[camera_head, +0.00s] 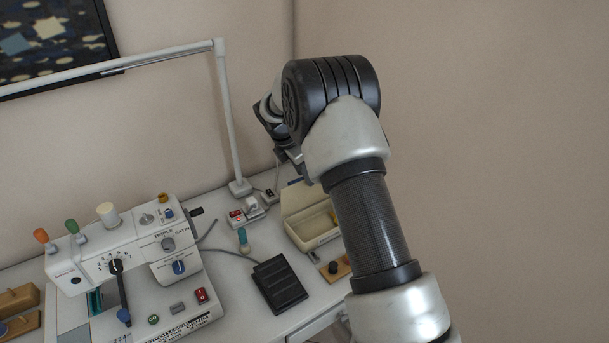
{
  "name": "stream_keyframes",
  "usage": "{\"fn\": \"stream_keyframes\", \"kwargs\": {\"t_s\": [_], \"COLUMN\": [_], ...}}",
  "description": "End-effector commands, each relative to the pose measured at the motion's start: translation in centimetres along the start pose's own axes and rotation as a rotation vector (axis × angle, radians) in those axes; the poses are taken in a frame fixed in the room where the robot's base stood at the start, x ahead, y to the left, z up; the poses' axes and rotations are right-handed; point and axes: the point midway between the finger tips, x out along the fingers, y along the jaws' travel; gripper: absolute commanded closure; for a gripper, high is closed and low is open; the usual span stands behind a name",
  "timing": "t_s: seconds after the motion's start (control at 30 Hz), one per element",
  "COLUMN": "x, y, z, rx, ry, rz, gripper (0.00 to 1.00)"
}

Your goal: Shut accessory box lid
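The accessory box (315,241) is a cream box at the back right of the white table. Its lid (303,197) stands raised at the back edge, so the box is open. Something yellowish shows inside, and my arm hides the box's right part. My gripper (287,156) is above and behind the box in the picture, dark and mostly hidden by my own arm and wrist. Its fingers are too small and covered to tell whether they are open. I see no contact with the lid.
A white sewing machine (130,262) fills the left front. A black foot pedal (278,284) lies left of the box, with a blue-green spool (243,241) behind it. A lamp post (228,130) and a power strip (248,213) stand near the wall.

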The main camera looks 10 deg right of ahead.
Motion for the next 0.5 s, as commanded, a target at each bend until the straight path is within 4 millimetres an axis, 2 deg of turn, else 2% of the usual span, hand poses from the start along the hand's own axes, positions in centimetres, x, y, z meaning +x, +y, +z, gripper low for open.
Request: {"fn": "stream_keyframes", "kwargs": {"t_s": [0.1, 0.37, 0.5], "x": [0.62, 0.69, 0.68], "y": [-0.03, -0.03, -0.03], "z": [0.0, 0.01, 0.0], "rx": [0.0, 0.0, 0.0], "ry": [0.0, 0.0, 0.0], "rz": [-0.001, -0.001, -0.001], "gripper": [0.66, 0.66, 0.88]}}
